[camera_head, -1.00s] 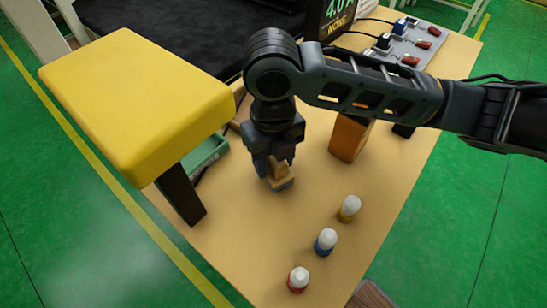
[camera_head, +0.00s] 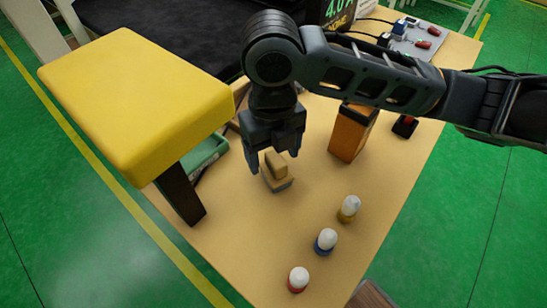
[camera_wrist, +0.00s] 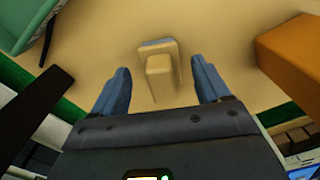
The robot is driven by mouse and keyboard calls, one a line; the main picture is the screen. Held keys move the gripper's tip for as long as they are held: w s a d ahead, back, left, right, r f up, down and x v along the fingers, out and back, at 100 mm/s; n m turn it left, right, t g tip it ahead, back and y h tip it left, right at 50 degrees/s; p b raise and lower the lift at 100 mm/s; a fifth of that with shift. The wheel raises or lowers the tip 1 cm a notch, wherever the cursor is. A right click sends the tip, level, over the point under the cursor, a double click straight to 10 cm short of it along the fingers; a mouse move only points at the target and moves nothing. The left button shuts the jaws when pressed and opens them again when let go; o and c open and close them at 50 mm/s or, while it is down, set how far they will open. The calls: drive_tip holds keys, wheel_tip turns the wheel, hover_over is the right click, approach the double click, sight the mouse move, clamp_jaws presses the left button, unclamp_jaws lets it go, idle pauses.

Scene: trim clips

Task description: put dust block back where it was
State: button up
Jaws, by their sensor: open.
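The dust block (camera_head: 277,172) is a small tan block with a raised grip on top and a grey-blue lower layer. It rests on the tan table below my gripper. It also shows in the wrist view (camera_wrist: 159,70), between and just beyond the fingertips. My gripper (camera_head: 275,165) is open, with one finger on each side of the block and clear of it. Its two blue-grey fingers show apart in the wrist view (camera_wrist: 161,85). The gripper holds nothing.
A yellow padded block on a dark post (camera_head: 135,100) stands at left, beside a green tray (camera_head: 207,153). An orange-brown box (camera_head: 350,133) stands right of the gripper. Three white-capped bottles (camera_head: 326,241) stand toward the front. The table (camera_head: 235,230) is bare around the block.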

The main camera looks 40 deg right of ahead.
sight(273, 154)
wheel_tip(273, 154, up, 9)
drive_tip(key=shift+r, duration=0.2)
drive_tip(key=shift+c, duration=0.3)
idle(1.3)
